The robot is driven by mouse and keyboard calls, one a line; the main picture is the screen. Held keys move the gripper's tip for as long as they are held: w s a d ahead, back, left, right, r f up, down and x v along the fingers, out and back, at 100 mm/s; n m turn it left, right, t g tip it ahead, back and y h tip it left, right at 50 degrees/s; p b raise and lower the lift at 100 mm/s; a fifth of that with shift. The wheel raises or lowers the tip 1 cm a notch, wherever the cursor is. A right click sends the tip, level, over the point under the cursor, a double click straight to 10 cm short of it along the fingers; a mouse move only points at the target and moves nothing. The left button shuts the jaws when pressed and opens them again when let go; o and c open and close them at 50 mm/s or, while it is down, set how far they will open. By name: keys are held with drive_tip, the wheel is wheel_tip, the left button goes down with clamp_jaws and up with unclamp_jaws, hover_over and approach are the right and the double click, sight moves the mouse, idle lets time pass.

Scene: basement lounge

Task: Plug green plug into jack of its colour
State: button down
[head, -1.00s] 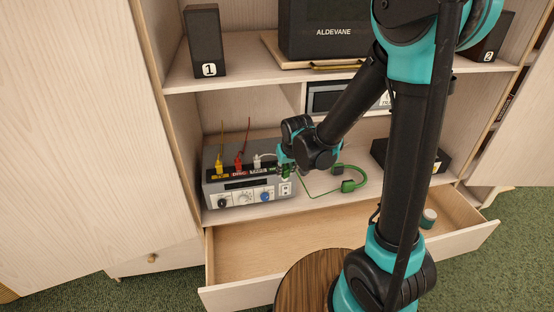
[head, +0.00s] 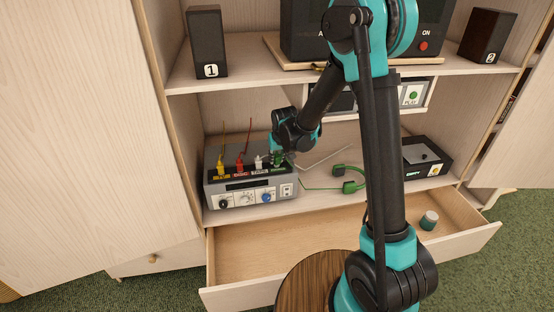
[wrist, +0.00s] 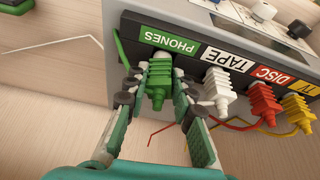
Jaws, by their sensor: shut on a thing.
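My gripper (head: 277,158) is at the right end of the back top edge of the grey amplifier (head: 240,200). In the wrist view its two fingers (wrist: 160,92) are closed around the green plug (wrist: 158,82). The plug lines up with the jack by the green PHONES label (wrist: 165,41), with its front end at the panel; I cannot tell whether it is fully seated. A green cord runs from it to the green headphones (head: 350,178) on the shelf.
White (wrist: 219,85), red (wrist: 263,98) and yellow (wrist: 298,108) plugs stand in the neighbouring jacks, the white one close beside my fingers. A black box (head: 428,155) stands to the right on the shelf. Below is an open drawer (head: 280,250) with a small jar (head: 429,220).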

drive_tip(key=shift+f, duration=0.35)
drive_tip(key=c, duration=1.3)
unclamp_jaws()
drive_tip(key=shift+r, duration=0.1)
drive_tip(key=shift+v, duration=3.85)
